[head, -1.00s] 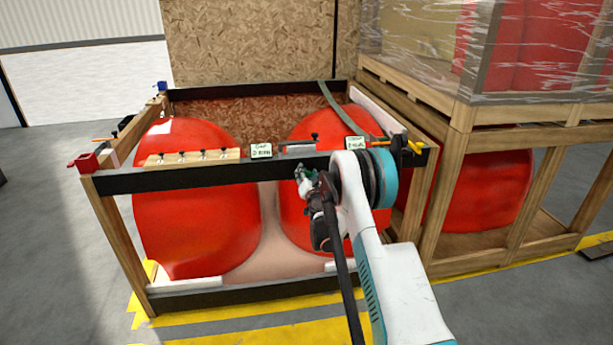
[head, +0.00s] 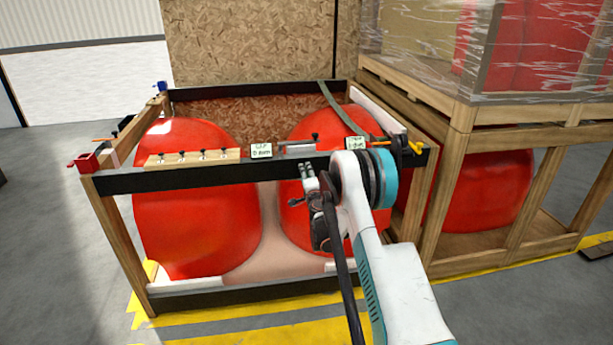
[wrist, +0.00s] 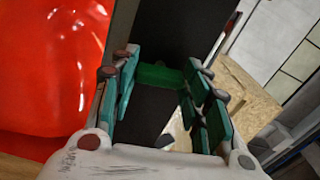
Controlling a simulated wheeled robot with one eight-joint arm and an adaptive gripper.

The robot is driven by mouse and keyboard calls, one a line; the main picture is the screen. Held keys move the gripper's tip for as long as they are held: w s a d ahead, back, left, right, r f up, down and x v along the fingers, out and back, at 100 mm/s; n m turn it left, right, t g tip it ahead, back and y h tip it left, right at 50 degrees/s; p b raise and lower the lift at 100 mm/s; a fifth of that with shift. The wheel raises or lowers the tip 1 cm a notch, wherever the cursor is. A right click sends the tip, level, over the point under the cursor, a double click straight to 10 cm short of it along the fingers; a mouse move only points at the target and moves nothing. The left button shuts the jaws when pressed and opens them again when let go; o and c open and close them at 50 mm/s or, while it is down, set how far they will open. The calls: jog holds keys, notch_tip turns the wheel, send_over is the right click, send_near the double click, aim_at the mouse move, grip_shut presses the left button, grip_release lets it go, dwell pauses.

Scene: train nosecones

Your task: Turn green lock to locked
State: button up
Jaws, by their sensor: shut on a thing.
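The green lock (wrist: 160,76) shows in the wrist view as a short green piece against the black beam. My gripper (wrist: 163,70) has its teal-padded fingers on either side of it and is shut on it. In the head view my gripper (head: 307,171) is at the black front beam (head: 215,176) of the crate, right of its middle. The green lock cannot be made out in the head view, and its turned position is not clear.
Two large red nosecones (head: 195,215) sit inside the wooden frame. A red clamp (head: 86,162) is on its left corner and a yellow one (head: 415,147) on its right. A wooden strip with knobs (head: 193,158) lies along the top. Floor in front is clear.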

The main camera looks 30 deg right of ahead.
jog(key=shift+m, duration=0.8)
jog(key=o, duration=1.1)
jog(key=shift+c, duration=0.2)
jog(key=v, duration=1.2)
jog(key=shift+r, duration=0.1)
